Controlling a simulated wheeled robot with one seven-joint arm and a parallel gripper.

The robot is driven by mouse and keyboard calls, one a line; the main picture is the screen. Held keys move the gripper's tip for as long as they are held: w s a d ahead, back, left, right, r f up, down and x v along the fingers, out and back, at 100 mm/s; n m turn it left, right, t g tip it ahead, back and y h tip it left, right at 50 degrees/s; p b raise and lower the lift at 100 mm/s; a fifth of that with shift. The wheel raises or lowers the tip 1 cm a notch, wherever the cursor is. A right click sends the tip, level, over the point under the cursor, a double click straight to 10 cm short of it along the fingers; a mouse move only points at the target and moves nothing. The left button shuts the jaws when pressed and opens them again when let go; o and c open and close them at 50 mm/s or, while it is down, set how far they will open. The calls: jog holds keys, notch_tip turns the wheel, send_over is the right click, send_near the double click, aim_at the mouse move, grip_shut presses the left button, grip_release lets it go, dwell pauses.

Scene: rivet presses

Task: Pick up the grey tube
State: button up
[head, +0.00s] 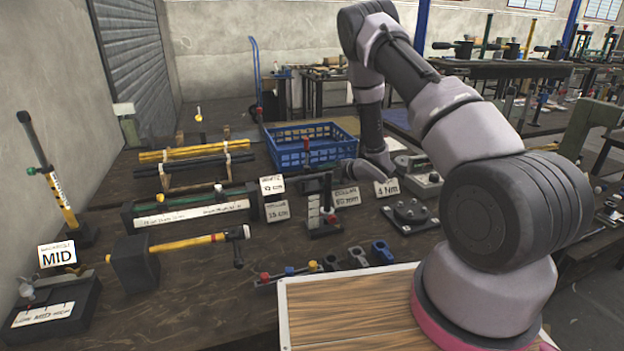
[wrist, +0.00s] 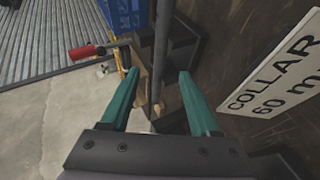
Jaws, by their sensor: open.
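In the wrist view a straight dark grey tube (wrist: 161,55) runs lengthwise between the two teal fingers of my gripper (wrist: 158,100). The fingers are apart and open, and I see a gap on both sides of the tube. In the head view my gripper (head: 352,174) is beside a small dark stand (head: 325,228) near the middle of the bench. A dark upright tube (head: 327,187) shows at this stand, just left of my gripper. My arm hides part of the area to the right.
A "COLLAR 60 mm" sign (wrist: 283,75) is close to the right finger. A red-ended part (wrist: 86,51) shows at left. A blue crate (head: 300,152) stands behind; a rack holds yellow and dark tubes (head: 200,165). A wooden board (head: 345,315) lies in front.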

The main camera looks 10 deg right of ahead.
aim_at(313, 177)
jog(key=x, duration=0.5)
jog(key=shift+w+f, duration=0.2)
jog(key=shift+w, duration=0.15)
grip_shut()
